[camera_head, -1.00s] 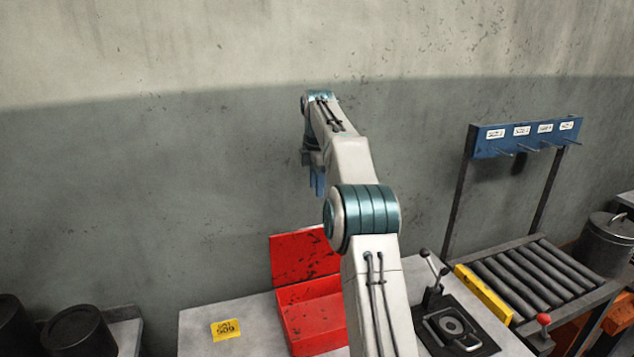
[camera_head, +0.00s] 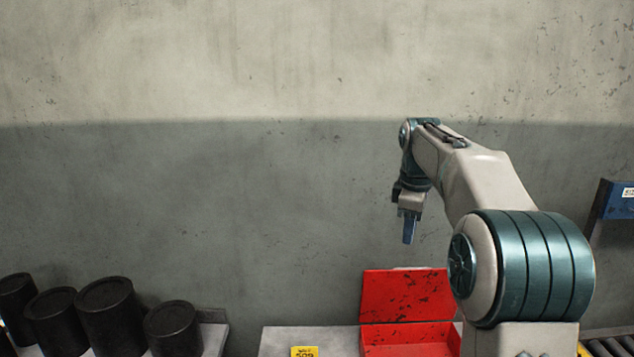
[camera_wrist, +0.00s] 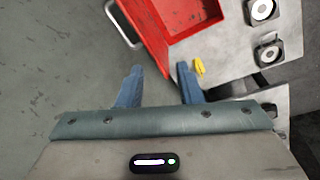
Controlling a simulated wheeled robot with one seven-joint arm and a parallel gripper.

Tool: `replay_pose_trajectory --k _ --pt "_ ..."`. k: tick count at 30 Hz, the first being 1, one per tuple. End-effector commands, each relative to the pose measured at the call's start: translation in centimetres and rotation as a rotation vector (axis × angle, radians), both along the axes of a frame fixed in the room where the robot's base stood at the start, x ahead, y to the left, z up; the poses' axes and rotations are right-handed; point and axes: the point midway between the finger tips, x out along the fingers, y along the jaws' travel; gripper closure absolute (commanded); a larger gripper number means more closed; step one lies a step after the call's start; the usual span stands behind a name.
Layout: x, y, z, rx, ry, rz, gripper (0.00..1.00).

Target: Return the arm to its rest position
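My arm rises at the right of the head view, with its bent elbow in front of the wall. The fingers are well above the floor and touch nothing.
Several black cylinders (camera_head: 110,312) stand at lower left. A blue rack (camera_head: 617,200) is at the right edge.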

Motion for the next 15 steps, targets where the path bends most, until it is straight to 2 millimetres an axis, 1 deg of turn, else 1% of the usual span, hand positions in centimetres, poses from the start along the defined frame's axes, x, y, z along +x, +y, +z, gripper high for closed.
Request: replay_pose_trajectory --k 1,4,8,9,11,15 --pt "-1.7 0.7 0.1 0.004 -0.013 -0.047 0.67" --pt "-4.7 1.6 0.1 0.019 -0.039 -0.16 0.67" --pt "-8.9 2.7 -0.6 0.045 -0.071 -0.306 0.67" --pt "-10.2 3.0 -0.9 0.054 -0.081 -0.351 0.67" --pt "-12.2 3.4 -1.5 0.07 -0.096 -0.42 0.67" --pt "-17.1 4.2 -3.4 0.112 -0.129 -0.58 0.67"
